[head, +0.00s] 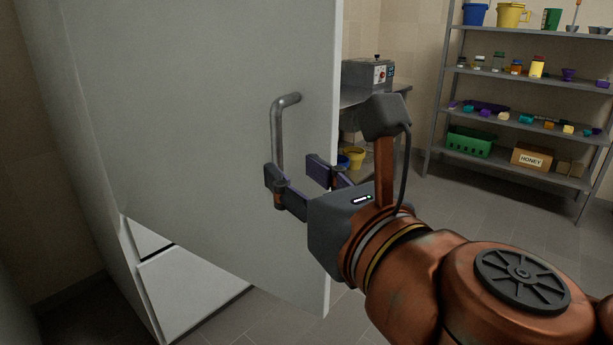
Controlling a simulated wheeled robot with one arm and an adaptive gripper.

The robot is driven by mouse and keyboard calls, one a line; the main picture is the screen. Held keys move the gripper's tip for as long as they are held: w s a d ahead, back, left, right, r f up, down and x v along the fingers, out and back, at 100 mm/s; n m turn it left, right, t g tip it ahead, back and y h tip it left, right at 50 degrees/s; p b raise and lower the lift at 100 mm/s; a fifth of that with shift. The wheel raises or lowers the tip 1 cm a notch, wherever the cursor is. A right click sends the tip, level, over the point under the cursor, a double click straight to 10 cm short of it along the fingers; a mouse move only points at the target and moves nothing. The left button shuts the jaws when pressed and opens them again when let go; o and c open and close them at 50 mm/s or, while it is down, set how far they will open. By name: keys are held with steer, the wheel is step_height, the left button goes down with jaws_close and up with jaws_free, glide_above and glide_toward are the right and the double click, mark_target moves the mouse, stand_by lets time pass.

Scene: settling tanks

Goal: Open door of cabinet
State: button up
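The cabinet door (200,120) is a large light grey panel filling the left and middle of the head view. It stands swung out from the cabinet (75,150), whose side shows at the far left. A grey vertical bar handle (278,128) is near the door's free right edge. My gripper (296,174) is at the handle's lower end, its two dark fingers spread apart. The left finger overlaps the lower end of the bar and hides it. I cannot tell whether finger and bar touch. Nothing is visibly held between the fingers.
White lower panels (195,285) show beneath the door's bottom edge. A metal shelf rack (436,105) with several containers stands at the right. Tiled floor (470,205) before it is clear.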

steer(key=shift+s+d, duration=0.35)
stand_by(0.3)
